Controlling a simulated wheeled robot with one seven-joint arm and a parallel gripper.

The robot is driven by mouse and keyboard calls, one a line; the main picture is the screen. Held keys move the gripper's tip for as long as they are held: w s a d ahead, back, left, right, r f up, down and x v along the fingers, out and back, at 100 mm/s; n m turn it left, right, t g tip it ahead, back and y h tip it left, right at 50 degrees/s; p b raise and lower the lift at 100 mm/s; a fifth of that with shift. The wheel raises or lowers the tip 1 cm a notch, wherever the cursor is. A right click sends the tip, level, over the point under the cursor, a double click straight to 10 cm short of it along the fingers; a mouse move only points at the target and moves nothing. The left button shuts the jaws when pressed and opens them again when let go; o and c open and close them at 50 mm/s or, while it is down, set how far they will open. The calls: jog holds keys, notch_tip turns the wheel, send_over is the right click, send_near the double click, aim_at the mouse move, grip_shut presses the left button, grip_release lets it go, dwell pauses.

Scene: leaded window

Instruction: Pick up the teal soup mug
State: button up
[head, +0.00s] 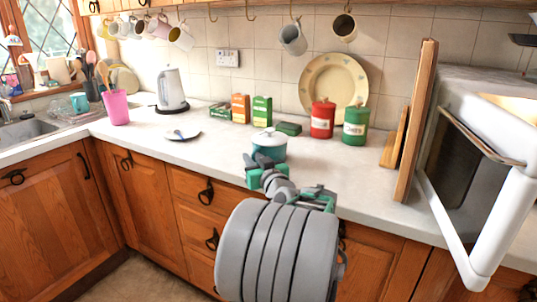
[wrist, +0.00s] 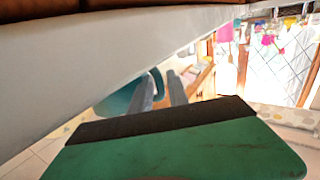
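A teal soup mug (head: 272,152) with a white top stands on the counter near its front edge, in the middle of the head view. My gripper (head: 262,163) is right in front of it and hides its lower part. In the wrist view the mug (wrist: 118,103) is left of my gripper (wrist: 162,82). Its two grey fingers are apart, and a teal part that looks like the handle shows between them. I cannot tell whether the fingers touch it. A smaller teal mug (head: 79,102) stands by the sink.
A white plate (head: 183,134) with a utensil lies to the left. Green (head: 262,110) and orange boxes (head: 240,107), a red canister (head: 322,118) and a green canister (head: 355,124) stand behind. A microwave (head: 470,130) with its door open is at right. Mugs hang above.

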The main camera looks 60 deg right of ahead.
jog(key=shift+c, duration=0.4)
grip_shut()
dwell(0.6)
jog(key=shift+r, duration=0.1)
dwell(0.3)
